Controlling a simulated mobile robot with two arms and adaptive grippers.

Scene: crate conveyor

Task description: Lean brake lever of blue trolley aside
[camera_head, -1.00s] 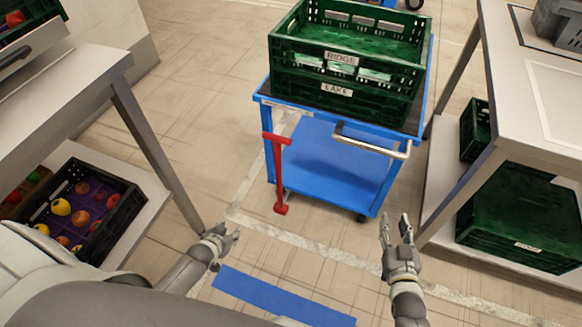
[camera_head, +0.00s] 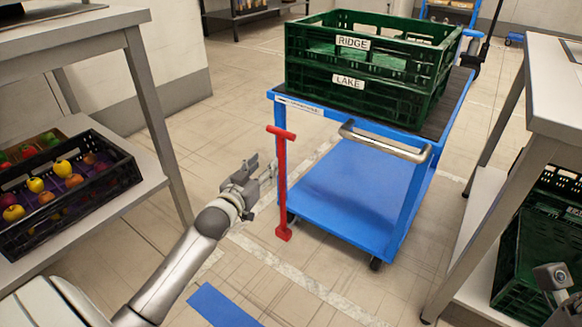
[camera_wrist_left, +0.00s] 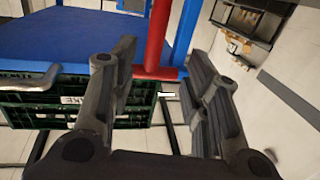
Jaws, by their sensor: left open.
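The blue trolley (camera_head: 340,196) stands ahead with its silver push handle (camera_head: 385,141) facing me. Its red brake lever (camera_head: 282,188) stands nearly upright at the trolley's near left corner, with a T-shaped top. My left gripper (camera_head: 262,178) is open just left of the lever's shaft. In the left wrist view the red lever (camera_wrist_left: 157,45) shows in the gap between the two open fingers; I cannot tell whether either finger touches it. My right gripper (camera_head: 556,282) is only partly in view at the lower right, and its fingers cannot be made out.
Two stacked green crates (camera_head: 365,85), labelled RIDGE and LAKE, sit on the trolley. A table on the left (camera_head: 140,60) has a lower shelf with a black fruit crate (camera_head: 120,165). A table on the right (camera_head: 555,90) has green crates below. The floor before the trolley is clear.

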